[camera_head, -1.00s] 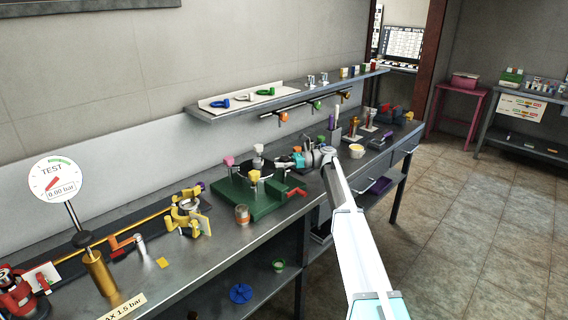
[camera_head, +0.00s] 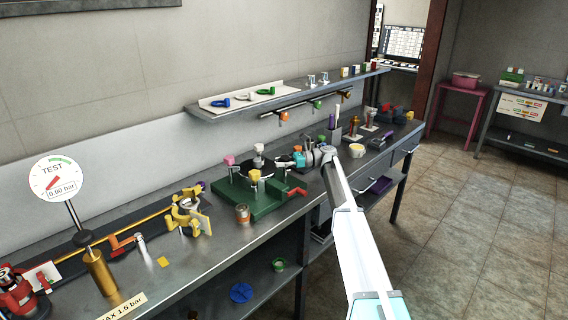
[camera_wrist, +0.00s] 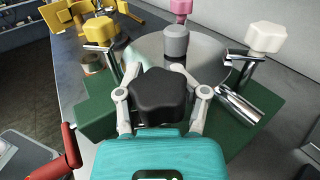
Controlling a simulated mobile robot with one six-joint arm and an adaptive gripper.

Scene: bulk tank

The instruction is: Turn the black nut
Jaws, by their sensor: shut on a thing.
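The black nut (camera_wrist: 160,95) has a lobed head and sits at the near edge of a round metal lid on a green fixture (camera_wrist: 95,115). In the wrist view my gripper (camera_wrist: 160,100) has one finger on each side of the nut and is shut on it. The head view shows my gripper (camera_head: 284,162) at the right side of the green fixture (camera_head: 270,208).
A red handle (camera_wrist: 69,145) sticks out at the fixture's left in the wrist view. A metal cylinder (camera_wrist: 240,104) lies close to my right finger.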

